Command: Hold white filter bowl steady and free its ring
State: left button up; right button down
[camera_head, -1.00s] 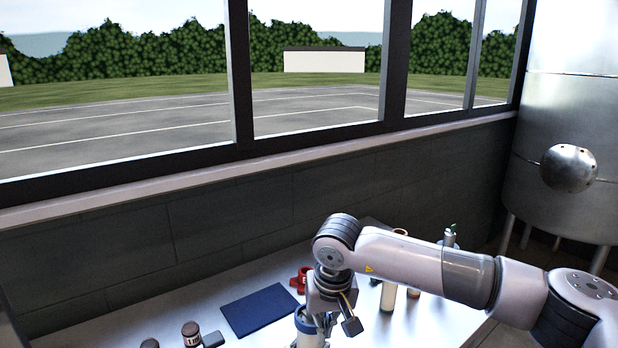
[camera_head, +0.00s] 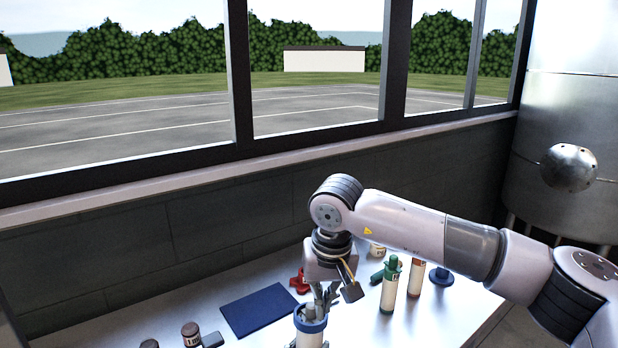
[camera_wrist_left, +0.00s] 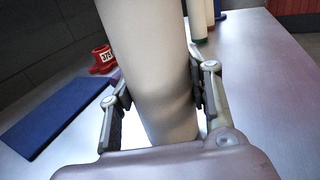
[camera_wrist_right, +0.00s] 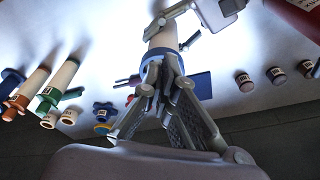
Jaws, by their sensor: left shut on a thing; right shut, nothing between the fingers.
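The white filter bowl (camera_head: 309,340) stands at the bottom of the head view with its blue ring (camera_head: 311,316) around its top end. My left gripper (camera_wrist_left: 158,105) is shut on the bowl's white body, which fills the middle of the left wrist view. The ring is out of that view. In the right wrist view the bowl (camera_wrist_right: 164,38) shows beyond my right fingers, with part of the left gripper beside it. My right gripper (camera_head: 318,300) is shut and empty, pointing down at the ring end. Whether its fingertips touch the ring cannot be told.
A blue mat (camera_head: 258,310) lies left of the bowl, with a red ring-like part (camera_head: 299,282) behind it.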

aim_at(318, 331)
pick_arm(q)
jog(key=shift+s+f, duration=0.1)
jog(key=shift+f, duration=0.05)
pick_arm(e)
jog(key=shift+s+a+f, duration=0.1)
jog(key=shift+a+f, duration=0.2)
jog(key=shift+f, duration=0.75)
jog(key=shift+w+a+f, duration=0.1)
jog(key=shift+a+f, duration=0.2)
jog(key=shift+f, duration=0.7)
jog(key=shift+s+a+f, duration=0.1)
jog(key=shift+a+f, duration=0.2)
jog(key=shift+f, duration=0.75)
pick_arm(q)
jog(key=shift+s+d, duration=0.1)
pick_arm(e)
jog(key=shift+d+f, duration=0.1)
jog(key=shift+f, duration=0.1)
jog(key=shift+d+f, duration=0.1)
jog(key=shift+d, duration=0.3)
jog(key=shift+s, duration=0.4)
notch_tip(318, 331, up, 6)
jog(key=shift+w+r, duration=0.25)
jog(key=shift+a, duration=0.1)
